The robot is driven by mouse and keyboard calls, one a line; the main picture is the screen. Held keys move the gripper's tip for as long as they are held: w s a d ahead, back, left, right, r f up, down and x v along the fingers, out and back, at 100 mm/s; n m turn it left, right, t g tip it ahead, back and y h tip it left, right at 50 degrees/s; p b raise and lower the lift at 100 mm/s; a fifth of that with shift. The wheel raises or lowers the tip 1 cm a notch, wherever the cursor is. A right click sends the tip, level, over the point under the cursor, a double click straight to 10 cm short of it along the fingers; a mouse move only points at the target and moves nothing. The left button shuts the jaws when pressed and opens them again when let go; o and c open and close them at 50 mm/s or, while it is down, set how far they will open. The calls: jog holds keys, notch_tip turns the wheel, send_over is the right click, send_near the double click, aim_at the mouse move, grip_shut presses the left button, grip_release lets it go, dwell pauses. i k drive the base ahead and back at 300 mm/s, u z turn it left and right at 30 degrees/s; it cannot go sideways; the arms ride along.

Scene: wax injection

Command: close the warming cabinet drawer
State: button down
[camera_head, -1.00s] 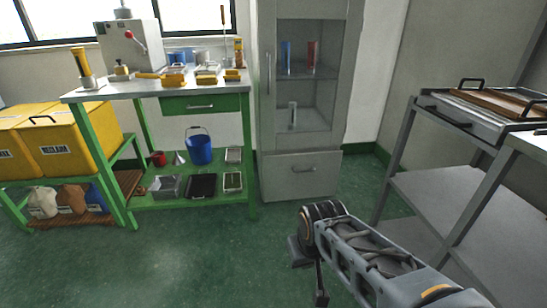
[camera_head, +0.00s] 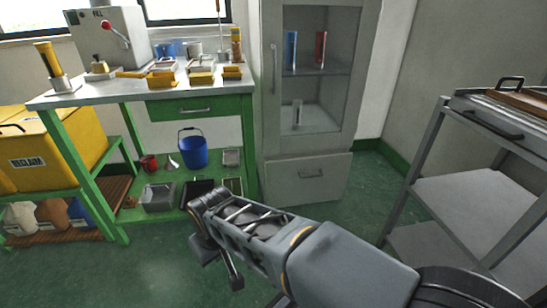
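The tall grey cabinet (camera_head: 364,70) stands at the back wall, with a glazed upper door and a drawer (camera_head: 290,188) at its base. The drawer front has a dark handle (camera_head: 311,174) and juts a little forward of the cabinet body, so it looks slightly open. My arm reaches in from the lower right, in front of the cabinet and left of the drawer at its far end. Dark parts at that end, apparently my gripper (camera_head: 220,266), hang low over the floor, apart from the drawer. Its fingers are not clear enough to show whether they are open.
A green workbench (camera_head: 70,100) with tools stands left of the cabinet, with a blue bucket (camera_head: 193,151) on its lower shelf. A yellow bin (camera_head: 50,158) is at far left. A grey shelved stand (camera_head: 470,205) is at right. Green floor lies before the drawer.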

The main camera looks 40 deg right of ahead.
aim_at(292, 182)
jog(key=z, duration=0.2)
jog(key=i, duration=0.8)
jog(key=z, duration=0.95)
jog(key=i, duration=0.4)
jog(key=z, duration=0.3)
